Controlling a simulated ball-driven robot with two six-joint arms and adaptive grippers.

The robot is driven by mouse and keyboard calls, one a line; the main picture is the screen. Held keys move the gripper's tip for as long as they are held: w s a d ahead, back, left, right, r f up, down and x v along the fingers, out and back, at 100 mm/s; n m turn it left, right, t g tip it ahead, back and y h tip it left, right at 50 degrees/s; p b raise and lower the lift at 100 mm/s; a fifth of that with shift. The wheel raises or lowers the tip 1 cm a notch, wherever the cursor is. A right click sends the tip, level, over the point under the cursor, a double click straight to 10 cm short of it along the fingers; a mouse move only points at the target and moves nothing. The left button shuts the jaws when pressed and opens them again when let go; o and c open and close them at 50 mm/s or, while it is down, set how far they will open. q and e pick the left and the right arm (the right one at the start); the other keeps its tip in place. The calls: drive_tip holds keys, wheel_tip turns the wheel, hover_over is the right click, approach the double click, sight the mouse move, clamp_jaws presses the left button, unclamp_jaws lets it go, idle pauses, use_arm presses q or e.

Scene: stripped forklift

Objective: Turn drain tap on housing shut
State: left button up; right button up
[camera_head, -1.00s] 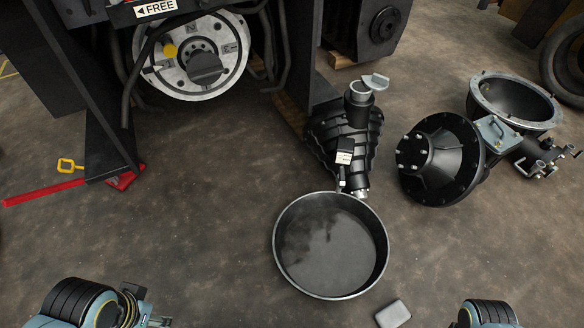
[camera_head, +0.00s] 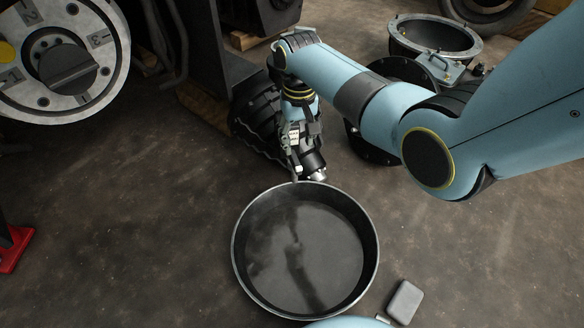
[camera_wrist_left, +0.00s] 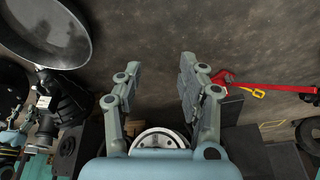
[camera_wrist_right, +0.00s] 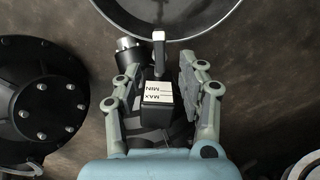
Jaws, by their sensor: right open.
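The housing (camera_head: 258,112) is a black ribbed body standing behind the pan, largely hidden by my right arm in the head view. Its drain tap appears in the right wrist view as a dark block (camera_wrist_right: 157,118) with a white MAX/MIN label and a narrow pale-tipped lever (camera_wrist_right: 159,48) pointing toward the pan. My right gripper (camera_head: 294,160) is at the tap. In the right wrist view its open fingers (camera_wrist_right: 162,85) stand on either side of the labelled block; I cannot tell whether they touch it. My left gripper (camera_wrist_left: 158,82) is open and empty, away from the housing.
A round black drain pan (camera_head: 243,268) with dark liquid lies below the tap. A small grey block (camera_head: 404,302) lies right of it. A flanged bowl-shaped casing (camera_head: 470,42) stands behind my right arm. The forklift's round plate (camera_head: 110,75) is upper left. Floor left of the pan is clear.

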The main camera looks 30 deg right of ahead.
sight(298, 165)
wheel_tip(298, 165, down, 6)
drive_tip(key=b, duration=0.3)
drive_tip(key=shift+s+f, duration=0.15)
drive_tip(key=shift+f, duration=0.05)
drive_tip(key=shift+f+b, duration=0.35)
drive_tip(key=shift+b, duration=0.15)
drive_tip(key=shift+f+b, duration=0.5)
drive_tip(key=shift+f, duration=0.25)
use_arm(q)
wheel_tip(298, 165, down, 8)
drive_tip(key=w+t, duration=0.1)
drive_tip(key=t, duration=0.6)
drive_tip(key=shift+w+d+r+b, duration=0.15)
drive_tip(key=shift+d+r+b, duration=0.1)
drive_tip(key=shift+d+b, duration=0.15)
use_arm(e)
drive_tip(key=shift+f, duration=0.55)
drive_tip(key=shift+c, duration=0.5)
clamp_jaws()
